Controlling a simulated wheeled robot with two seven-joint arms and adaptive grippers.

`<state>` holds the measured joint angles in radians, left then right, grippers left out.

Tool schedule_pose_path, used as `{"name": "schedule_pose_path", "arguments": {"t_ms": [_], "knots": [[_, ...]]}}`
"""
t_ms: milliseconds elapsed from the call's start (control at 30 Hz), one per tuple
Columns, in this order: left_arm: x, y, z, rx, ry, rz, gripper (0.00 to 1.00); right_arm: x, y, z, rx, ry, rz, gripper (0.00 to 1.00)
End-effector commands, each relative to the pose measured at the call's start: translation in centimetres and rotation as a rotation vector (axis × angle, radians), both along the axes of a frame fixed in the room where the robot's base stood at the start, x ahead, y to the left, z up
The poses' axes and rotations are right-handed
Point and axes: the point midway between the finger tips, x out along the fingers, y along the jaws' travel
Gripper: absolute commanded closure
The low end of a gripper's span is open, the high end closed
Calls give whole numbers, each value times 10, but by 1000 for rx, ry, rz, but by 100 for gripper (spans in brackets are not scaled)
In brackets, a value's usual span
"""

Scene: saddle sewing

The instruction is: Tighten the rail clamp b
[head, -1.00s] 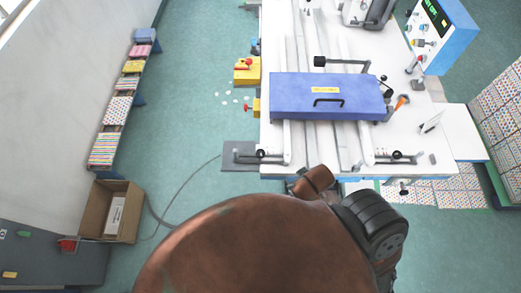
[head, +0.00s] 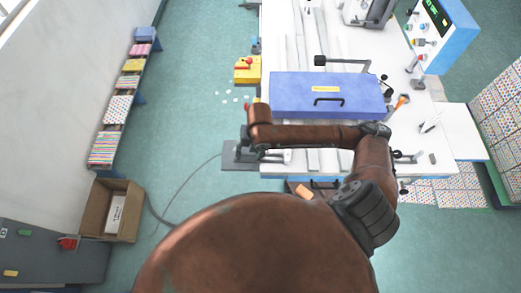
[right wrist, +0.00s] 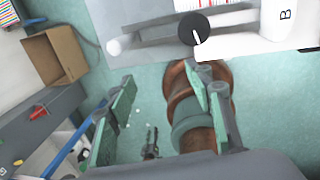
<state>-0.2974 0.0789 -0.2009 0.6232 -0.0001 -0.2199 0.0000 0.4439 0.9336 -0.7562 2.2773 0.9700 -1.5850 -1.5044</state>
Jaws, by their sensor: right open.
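The rail clamp's round black knob (right wrist: 195,28) shows at the top of the right wrist view, with a pale lever mark on it. A white block with a black letter B (right wrist: 286,15) stands to its right. My right gripper (right wrist: 160,78) is open, with nothing between its two green-padded fingers, and the knob lies beyond the fingertips, apart from them. In the head view my right arm reaches leftward across the table front, and its gripper (head: 243,147) is at the front left corner, where the arm largely hides the clamp. My left gripper is not in view.
A blue cover with a black handle (head: 327,95) lies across the white table's rails, just behind my right arm. Another clamp (head: 408,156) is at the front right. A yellow box (head: 247,70) stands left of the table. A cardboard box (head: 110,210) is on the floor, lower left.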

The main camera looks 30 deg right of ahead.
Motion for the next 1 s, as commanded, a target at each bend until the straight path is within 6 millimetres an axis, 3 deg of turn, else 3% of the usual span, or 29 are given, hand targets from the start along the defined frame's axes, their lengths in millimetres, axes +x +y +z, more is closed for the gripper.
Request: {"name": "schedule_pose_path", "arguments": {"t_ms": [33,133,333,800,1000], "knots": [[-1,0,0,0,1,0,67,8,-16,9,-51,1,90,52],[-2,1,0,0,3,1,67,12,-38,21,-109,26,233,52],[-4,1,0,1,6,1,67,15,-59,30,-152,58,355,52],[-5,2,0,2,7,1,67,14,-60,-33,-153,62,363,52],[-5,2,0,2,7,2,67,14,-60,-45,-153,58,363,52]]}}
